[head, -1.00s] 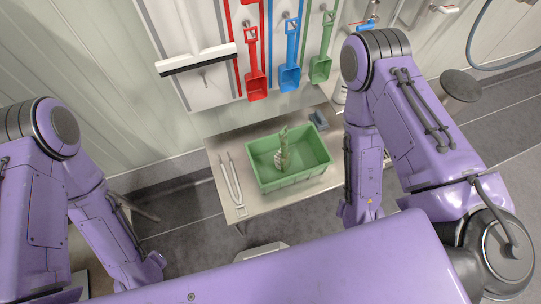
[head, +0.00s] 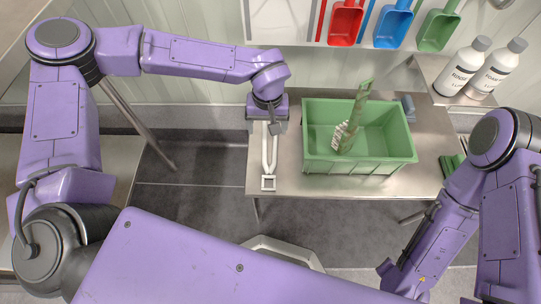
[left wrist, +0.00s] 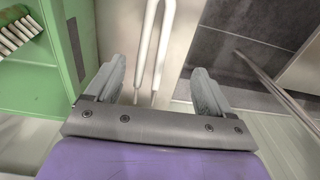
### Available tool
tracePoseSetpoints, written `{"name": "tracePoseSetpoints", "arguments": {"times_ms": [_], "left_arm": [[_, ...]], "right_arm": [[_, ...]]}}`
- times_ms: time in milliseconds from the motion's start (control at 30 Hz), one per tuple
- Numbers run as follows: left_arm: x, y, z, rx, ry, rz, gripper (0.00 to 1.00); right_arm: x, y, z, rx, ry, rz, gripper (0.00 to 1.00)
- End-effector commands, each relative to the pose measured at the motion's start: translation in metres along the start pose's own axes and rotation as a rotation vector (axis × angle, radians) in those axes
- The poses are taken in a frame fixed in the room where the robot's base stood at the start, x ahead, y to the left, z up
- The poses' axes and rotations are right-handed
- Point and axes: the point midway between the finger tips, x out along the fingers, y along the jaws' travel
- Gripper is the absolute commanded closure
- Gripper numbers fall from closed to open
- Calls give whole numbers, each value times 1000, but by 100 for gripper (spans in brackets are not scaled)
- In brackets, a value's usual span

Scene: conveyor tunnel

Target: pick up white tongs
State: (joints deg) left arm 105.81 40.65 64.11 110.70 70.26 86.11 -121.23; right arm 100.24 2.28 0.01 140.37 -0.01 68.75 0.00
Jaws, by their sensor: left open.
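The white tongs (head: 269,160) lie on the left side of the steel table, their square end toward the near edge. My left gripper (head: 270,124) is over their far end in the head view and hides part of them. In the left wrist view the two arms of the tongs (left wrist: 155,45) run between the grey fingers of my left gripper (left wrist: 158,88), which are spread apart with nothing held. I cannot tell the height of the fingers above the tongs. My right arm shows at the right of the head view, but its fingers do not show.
A green crate (head: 360,167) with a green-handled brush (head: 351,118) inside stands close to the right of the tongs. White bottles (head: 466,68) stand at the back right. Red, blue and green scoops hang on the wall.

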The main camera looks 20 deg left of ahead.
Motion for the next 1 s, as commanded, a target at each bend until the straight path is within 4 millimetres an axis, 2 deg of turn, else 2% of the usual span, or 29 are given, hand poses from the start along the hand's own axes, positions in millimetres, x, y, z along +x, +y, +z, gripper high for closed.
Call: {"name": "tracePoseSetpoints", "arguments": {"times_ms": [33, 200, 367, 600, 700, 900, 967, 1000], "left_arm": [[5, 2, -2, 8, -9, 14, 18], [32, 3, -1, 20, -17, 19, 18], [51, 4, -2, 19, -15, 18, 18], [93, 8, -4, 20, -15, 18, 18], [100, 8, -5, 20, -12, 19, 18], [99, 8, -5, 20, -11, 18, 18], [99, 8, -5, 20, -11, 18, 34], [99, 8, -5, 20, -11, 18, 47]], "right_arm": [[7, -1, 3, 0, 0, 0, 57], [13, -1, 5, 0, 1, 0, 57], [17, -2, 7, 1, 1, 0, 57], [32, -3, 13, 0, 0, 0, 57], [33, -3, 14, 1, 0, 0, 57], [32, -3, 13, 0, 0, 0, 57], [32, -3, 13, 0, 0, 0, 57], [32, -3, 13, 1, 0, 0, 57]]}}
